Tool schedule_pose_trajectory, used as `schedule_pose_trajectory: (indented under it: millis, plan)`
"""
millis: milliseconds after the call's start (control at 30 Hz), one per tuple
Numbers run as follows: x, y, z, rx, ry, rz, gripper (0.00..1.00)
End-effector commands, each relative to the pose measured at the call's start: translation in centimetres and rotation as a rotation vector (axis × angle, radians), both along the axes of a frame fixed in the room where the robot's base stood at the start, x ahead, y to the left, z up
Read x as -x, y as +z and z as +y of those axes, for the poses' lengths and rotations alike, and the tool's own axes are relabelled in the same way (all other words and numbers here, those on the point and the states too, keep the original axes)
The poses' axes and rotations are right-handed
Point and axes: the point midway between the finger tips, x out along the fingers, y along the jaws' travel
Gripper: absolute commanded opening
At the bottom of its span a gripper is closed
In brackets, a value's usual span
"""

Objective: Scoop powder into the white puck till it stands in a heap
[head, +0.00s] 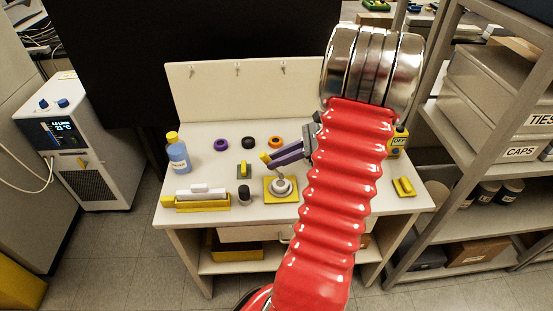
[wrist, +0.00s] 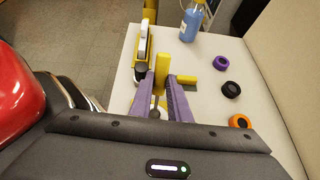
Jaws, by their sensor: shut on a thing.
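The white puck (head: 283,188) sits on a square yellow base (head: 270,196) near the middle of the bench. My gripper (head: 268,160) is above it, its purple fingers shut on a yellow-handled tool, likely the scoop (head: 265,157). In the wrist view the yellow handle (wrist: 161,70) stands between the fingers (wrist: 161,85). In the head view the tool's grey lower end reaches down to the puck; I cannot tell whether they touch. In the wrist view the fingers and gripper body hide most of the puck. I cannot make out any powder.
A dark-lidded jar (head: 244,194) and a white-topped yellow tray (head: 203,202) stand left of the puck. The front right is partly hidden by my arm.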

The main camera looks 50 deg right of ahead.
Motion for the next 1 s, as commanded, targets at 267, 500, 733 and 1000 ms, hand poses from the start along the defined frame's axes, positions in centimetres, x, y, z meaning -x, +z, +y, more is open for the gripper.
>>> schedule_pose_trajectory:
  millis: [267, 500, 733, 1000]
  plan:
    - [0.01, -0.01, -0.03, -0.001, 0.0, -0.002, 0.0]
    - [0.5, 0.02, -0.43, -0.047, -0.001, -0.061, 0.0]
    - [0.48, 0.07, -0.4, -0.047, 0.001, -0.063, 0.0]
    - [0.98, 0.04, -0.77, -0.096, -0.001, -0.124, 0.0]
